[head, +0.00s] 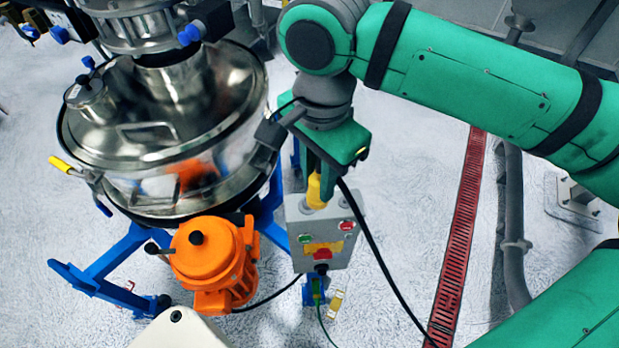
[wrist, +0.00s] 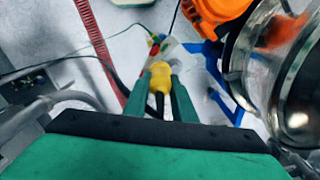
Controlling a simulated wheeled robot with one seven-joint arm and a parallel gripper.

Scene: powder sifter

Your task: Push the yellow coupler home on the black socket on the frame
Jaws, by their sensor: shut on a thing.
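My gripper (head: 318,172) points down over the grey control box and is shut on the yellow coupler (head: 315,192). In the wrist view the yellow coupler (wrist: 160,78) sits between the two green fingers of my gripper (wrist: 161,88). In the head view its lower end overlaps the top of the box; I cannot tell whether they touch. A small black round part (head: 321,268) shows at the box's lower edge, above a blue bracket; I cannot tell whether it is the black socket. No other socket is clearly visible.
The grey control box (head: 340,228) carries red and green buttons. The orange motor (head: 210,255) and steel sifter (head: 165,130) on a blue frame (head: 105,262) stand to the left. A black cable (head: 375,250) hangs to the right. Open floor lies before the red grating (head: 462,220).

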